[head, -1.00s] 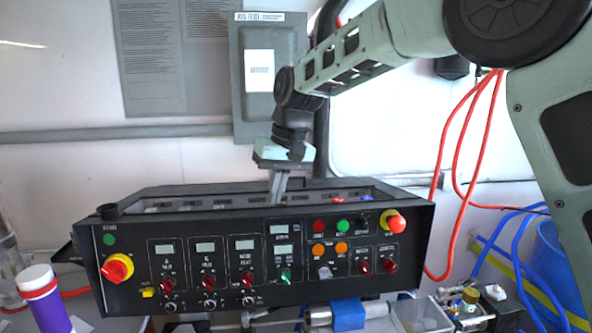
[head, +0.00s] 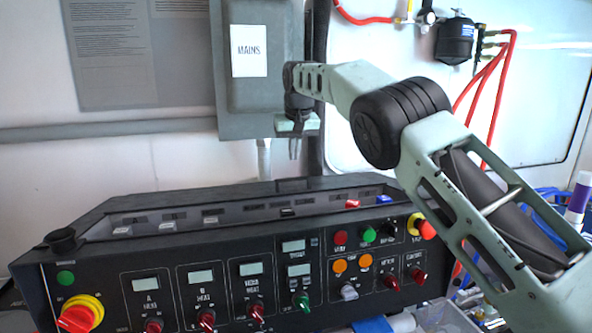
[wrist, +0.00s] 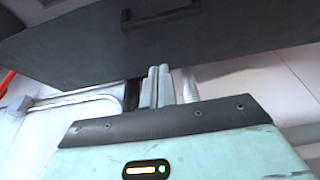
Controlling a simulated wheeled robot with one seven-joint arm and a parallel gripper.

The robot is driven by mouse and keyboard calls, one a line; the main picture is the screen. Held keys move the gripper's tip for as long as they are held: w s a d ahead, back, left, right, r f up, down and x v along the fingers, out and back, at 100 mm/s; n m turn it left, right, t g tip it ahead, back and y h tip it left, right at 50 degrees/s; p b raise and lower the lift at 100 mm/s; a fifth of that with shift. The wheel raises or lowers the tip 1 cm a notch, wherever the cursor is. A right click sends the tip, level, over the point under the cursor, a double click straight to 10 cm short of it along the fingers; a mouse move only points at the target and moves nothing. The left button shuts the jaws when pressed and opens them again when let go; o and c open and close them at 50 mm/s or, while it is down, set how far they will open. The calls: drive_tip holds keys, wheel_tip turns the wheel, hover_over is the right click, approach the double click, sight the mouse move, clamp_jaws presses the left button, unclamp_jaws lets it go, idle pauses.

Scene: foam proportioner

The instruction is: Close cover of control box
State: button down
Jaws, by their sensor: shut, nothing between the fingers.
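The black control box (head: 110,262) stands across the lower part of the head view. Its top recess is open, showing a row of small switches, one red and one blue. A dark panel with a handle (wrist: 160,15) fills the top of the wrist view; I cannot tell for certain whether it is the cover. My gripper (head: 294,150) is above the box's rear edge in the head view, pointing down, apart from the switches. Its two fingers (wrist: 155,85) are together and empty in the wrist view, just below the dark panel in the picture.
A grey mains box (head: 262,95) hangs on the wall behind my gripper, with a pale pipe (head: 264,160) below it. Red hoses (head: 497,90) hang at the right. Knobs and a red-yellow switch (head: 78,315) protrude from the box's front.

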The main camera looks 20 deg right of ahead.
sight(297, 189)
drive_tip(key=p+x, duration=0.1)
drive_tip(key=x, duration=0.4)
drive_tip(key=shift+w+f+p, duration=0.1)
drive_tip(key=shift+f+p, duration=0.1)
drive_tip(key=shift+p, duration=0.2)
drive_tip(key=shift+f, duration=0.1)
drive_tip(key=shift+s+r+p, duration=0.1)
drive_tip(key=shift+s+p, duration=0.15)
drive_tip(key=shift+s, duration=0.7)
drive_tip(key=shift+s+r+p, duration=0.15)
drive_tip(key=shift+s+p, duration=0.05)
drive_tip(key=shift+s, duration=0.75)
drive_tip(key=shift+s, duration=0.15)
